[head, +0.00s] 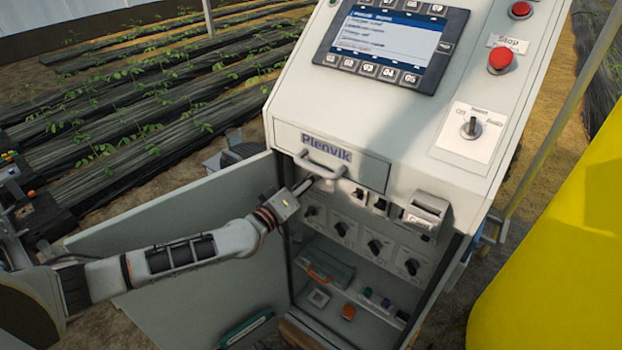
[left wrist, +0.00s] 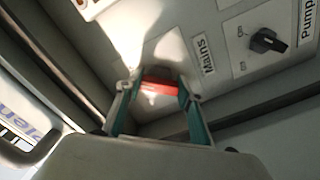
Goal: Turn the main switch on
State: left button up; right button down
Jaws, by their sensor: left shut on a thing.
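The main switch shows in the left wrist view as a red handle (left wrist: 157,87) on a grey panel, beside a label (left wrist: 203,55) reading "Mains". My left gripper (left wrist: 156,100) has its two teal-lined fingers on either side of the red handle and is shut on it. In the head view my left gripper (head: 307,184) reaches into the upper left of the open cabinet, just under the drawer front. There the switch is hidden by the gripper and the drawer front. I cannot tell whether the switch stands at on or off. My right gripper is not in view.
A drawer handle (head: 320,165) juts out close above my left gripper. Black rotary knobs (head: 375,247) sit in a row inside the cabinet. The open cabinet door (head: 190,225) stands behind my left arm. A yellow tank (head: 560,250) is at the right.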

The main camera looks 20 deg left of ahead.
pick_arm(q)
jog(key=shift+m, duration=0.6)
jog(key=o, duration=1.1)
jog(key=v, duration=1.2)
